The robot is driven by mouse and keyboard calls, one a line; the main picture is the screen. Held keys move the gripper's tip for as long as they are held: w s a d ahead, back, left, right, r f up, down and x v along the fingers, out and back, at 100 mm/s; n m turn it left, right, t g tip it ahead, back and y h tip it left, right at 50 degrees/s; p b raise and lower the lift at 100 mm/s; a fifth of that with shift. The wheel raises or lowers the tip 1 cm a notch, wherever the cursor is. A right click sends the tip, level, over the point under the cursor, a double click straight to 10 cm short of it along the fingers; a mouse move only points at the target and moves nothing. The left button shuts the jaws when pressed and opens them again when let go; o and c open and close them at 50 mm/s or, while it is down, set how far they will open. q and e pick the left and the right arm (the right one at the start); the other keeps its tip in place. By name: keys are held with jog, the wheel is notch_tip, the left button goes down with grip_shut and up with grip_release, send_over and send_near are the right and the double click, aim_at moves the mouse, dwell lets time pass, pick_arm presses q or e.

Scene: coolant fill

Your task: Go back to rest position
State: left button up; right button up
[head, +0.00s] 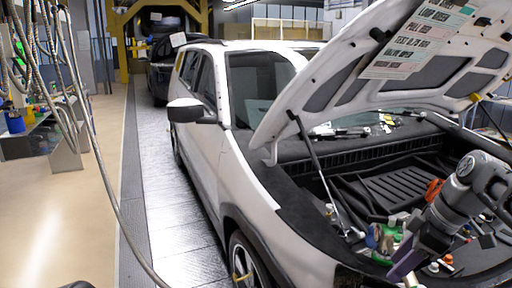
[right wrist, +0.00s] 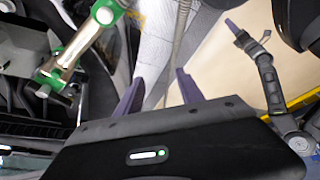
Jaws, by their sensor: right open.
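My right gripper (head: 402,266) hangs over the right side of the engine bay in the head view, pointing down and left. In the right wrist view its two purple fingers (right wrist: 158,78) stand apart with nothing between them. A green-and-metal fitting (right wrist: 72,52) lies left of the fingers there, apart from them. In the same view an arm with a purple tip, which looks like my left gripper (right wrist: 240,36), stands at the upper right; its jaw opening does not show clearly. The left gripper does not show clearly in the head view.
A white car (head: 215,150) stands with its hood (head: 345,85) raised over the open engine bay (head: 385,185). Hoses (head: 90,125) hang at the left, one crossing in front of the car. Another dark car (head: 160,65) stands behind.

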jog(key=w+f+m+t+h, duration=0.1)
jog(key=w+f+m+t, duration=0.3)
jog(key=w+f+m, duration=0.5)
jog(key=a+f+m, duration=0.1)
jog(key=a+f, duration=0.3)
jog(key=f, duration=0.4)
jog(key=a+f+m, duration=0.1)
jog(key=a+f, duration=0.3)
jog(key=f, duration=0.4)
jog(key=s+a+f+m+g, duration=0.1)
jog(key=s+a+f, duration=0.35)
jog(key=f, duration=0.25)
jog(key=s+a+f+m, duration=0.2)
jog(key=s+a+f, duration=0.1)
jog(key=s+f, duration=0.4)
jog(key=s+a+f+g, duration=0.2)
jog(key=s+f, duration=0.3)
jog(key=s, duration=0.4)
jog(key=s+a+f+g+y, duration=0.1)
jog(key=s+a+f, duration=0.4)
jog(key=s, duration=0.5)
jog(key=shift+s+g, duration=0.3)
jog(key=shift+g, duration=0.5)
jog(key=shift+c, duration=0.6)
